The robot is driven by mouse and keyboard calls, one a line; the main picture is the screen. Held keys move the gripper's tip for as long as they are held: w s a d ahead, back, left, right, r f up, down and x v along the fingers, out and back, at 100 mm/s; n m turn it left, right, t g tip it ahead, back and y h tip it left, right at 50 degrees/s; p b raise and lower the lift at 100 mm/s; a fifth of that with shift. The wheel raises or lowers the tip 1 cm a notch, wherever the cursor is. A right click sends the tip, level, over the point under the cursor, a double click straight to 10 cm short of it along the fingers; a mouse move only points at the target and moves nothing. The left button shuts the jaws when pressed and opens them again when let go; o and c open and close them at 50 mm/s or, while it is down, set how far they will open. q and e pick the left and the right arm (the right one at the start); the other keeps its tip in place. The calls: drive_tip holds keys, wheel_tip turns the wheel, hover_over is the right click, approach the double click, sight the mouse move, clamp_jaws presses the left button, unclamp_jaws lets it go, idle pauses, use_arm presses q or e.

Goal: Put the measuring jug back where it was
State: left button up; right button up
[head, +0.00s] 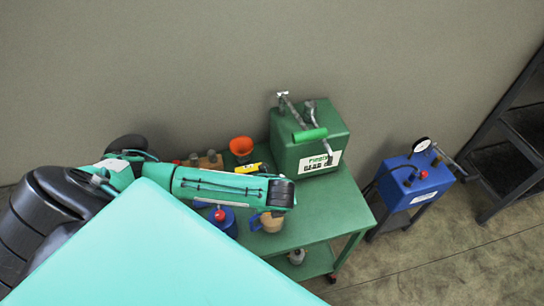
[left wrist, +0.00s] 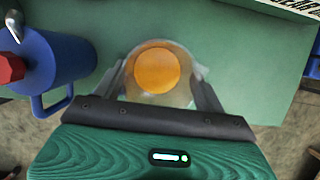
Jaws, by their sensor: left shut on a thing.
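The measuring jug (left wrist: 155,72) is a round, translucent vessel with orange contents, seen from above in the left wrist view. My left gripper (left wrist: 160,92) is shut on it, with one dark finger on each side. In the head view the jug (head: 271,223) shows tan below my left wrist, partly hidden by it, over the front part of the green cart top (head: 312,222). I cannot tell whether its base touches the cart top. My right gripper is in neither view.
A blue can with a red cap (head: 222,219) stands close left of the jug; its handle (left wrist: 52,103) is near my left finger. A green pump box (head: 308,145), an orange funnel (head: 241,146) and a yellow item (head: 248,168) are behind. A blue gauge unit (head: 412,183) stands right.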

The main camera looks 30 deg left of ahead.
use_arm(q)
drive_tip(key=shift+f, duration=0.2)
drive_tip(key=o, duration=1.5)
drive_tip(key=shift+o, duration=0.2)
drive_tip(key=b+v, duration=0.2)
drive_tip(key=v, duration=1)
drive_tip(key=shift+s, duration=0.1)
